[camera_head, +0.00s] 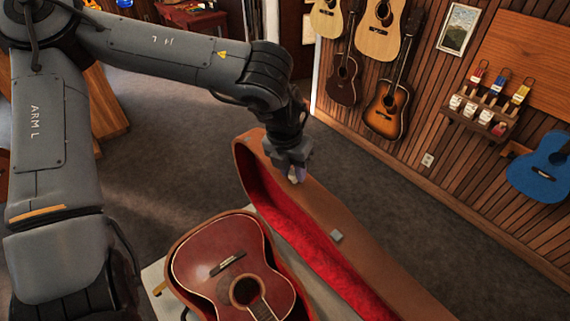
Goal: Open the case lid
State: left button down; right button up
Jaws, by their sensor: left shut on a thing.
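The brown case has a red-lined lid (325,235) that stands raised, tilted away from the case body (172,246) at the lower middle. The fingertips are small and partly hidden against the lid. A small metal latch (336,236) shows on the lid's edge. My right gripper is not in view.
The case rests on a pale surface (155,275). A small shelf (480,118) holds little items. Grey floor lies open behind the lid.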

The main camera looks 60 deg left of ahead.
pick_arm(q)
jog(key=shift+s, duration=0.1)
jog(key=c, duration=0.8)
grip_release()
notch_tip(320, 180, up, 11)
jog(key=s, duration=0.2)
jog(key=shift+d+f+b, duration=0.15)
jog(key=shift+b, duration=0.2)
